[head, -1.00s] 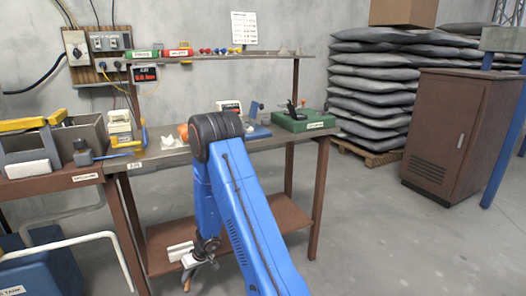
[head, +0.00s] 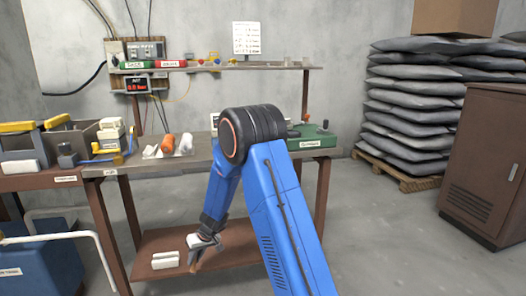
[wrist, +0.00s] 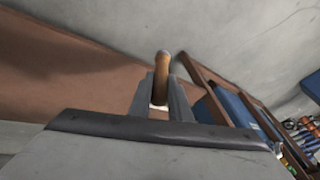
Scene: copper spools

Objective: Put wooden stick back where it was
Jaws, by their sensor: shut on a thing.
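The wooden stick (wrist: 161,76) is a short, light-brown rod in the wrist view. It stands out between the two grey fingers of my gripper (wrist: 161,108), which is shut on it. In the head view my gripper (head: 202,248) hangs low, over the brown lower shelf (head: 225,238) of the workbench. The stick shows there only as a small brown piece pointing down below the fingers. I cannot tell whether its tip touches the shelf.
The worktop above holds orange and white spools (head: 168,146) and a green box (head: 312,137). Table legs frame the shelf. Stacked grey sacks (head: 412,110) and a brown cabinet (head: 490,165) stand at right.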

